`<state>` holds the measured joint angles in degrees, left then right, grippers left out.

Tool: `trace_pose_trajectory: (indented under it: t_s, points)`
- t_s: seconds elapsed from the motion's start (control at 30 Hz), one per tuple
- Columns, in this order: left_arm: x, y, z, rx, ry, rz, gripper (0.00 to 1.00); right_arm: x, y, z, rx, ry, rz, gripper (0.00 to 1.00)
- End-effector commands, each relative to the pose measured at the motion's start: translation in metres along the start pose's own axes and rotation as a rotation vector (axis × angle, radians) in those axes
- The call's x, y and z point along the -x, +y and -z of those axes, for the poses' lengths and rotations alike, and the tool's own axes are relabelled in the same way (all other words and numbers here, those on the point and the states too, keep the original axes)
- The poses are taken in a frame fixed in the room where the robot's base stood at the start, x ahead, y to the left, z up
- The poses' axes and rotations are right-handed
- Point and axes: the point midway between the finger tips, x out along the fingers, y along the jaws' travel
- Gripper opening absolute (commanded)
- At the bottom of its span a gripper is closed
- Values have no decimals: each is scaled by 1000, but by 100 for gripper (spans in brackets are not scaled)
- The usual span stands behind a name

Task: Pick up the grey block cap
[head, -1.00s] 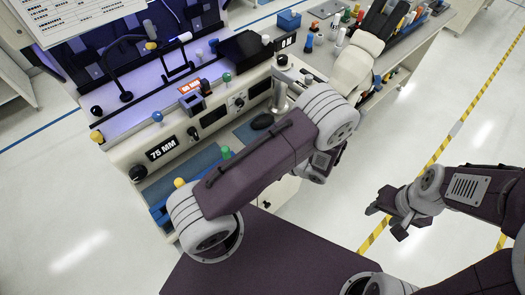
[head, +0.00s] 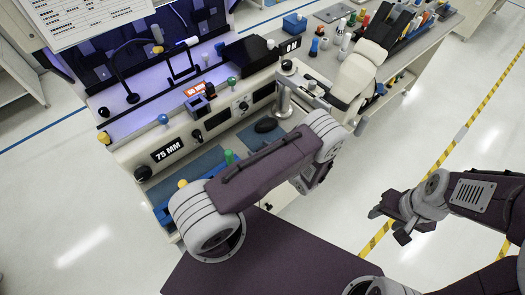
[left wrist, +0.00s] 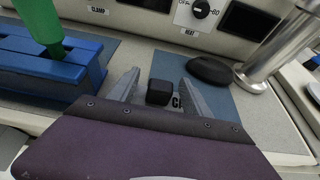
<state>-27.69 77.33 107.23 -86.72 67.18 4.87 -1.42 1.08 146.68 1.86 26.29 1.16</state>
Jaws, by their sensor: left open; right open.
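A small dark block, nearly black and apparently the grey block cap (left wrist: 160,92), sits on the bench in the left wrist view. A printed label starting "CA" shows partly beside it. My left gripper (left wrist: 155,88) is open, with one finger to each side of the block. The block looks a little beyond or level with the fingertips, and I cannot tell whether either finger touches it. In the head view my left arm hides this gripper and the block. My right gripper (head: 388,225) is open and empty over the floor at the right.
A blue holder (left wrist: 45,70) with a green-handled tool (left wrist: 42,25) stands close left of my left gripper. A black oval object (left wrist: 210,68) lies on a blue mat (left wrist: 225,98) to the right, beside a metal post (left wrist: 275,55). The panel with knobs rises behind.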

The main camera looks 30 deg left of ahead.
Motion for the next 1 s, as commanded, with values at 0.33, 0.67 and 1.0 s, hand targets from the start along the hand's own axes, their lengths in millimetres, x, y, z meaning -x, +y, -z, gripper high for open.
trace_pose_trajectory:
  t_s: [0.33,0.67,1.0]
  points:
    - [-27,0,0,1,0,0,56,7,0,1,0,0,0,50]
    - [-27,0,0,1,0,0,0,7,0,1,0,0,0,50]
    - [-23,-1,-8,2,0,0,0,6,0,1,0,0,0,50]
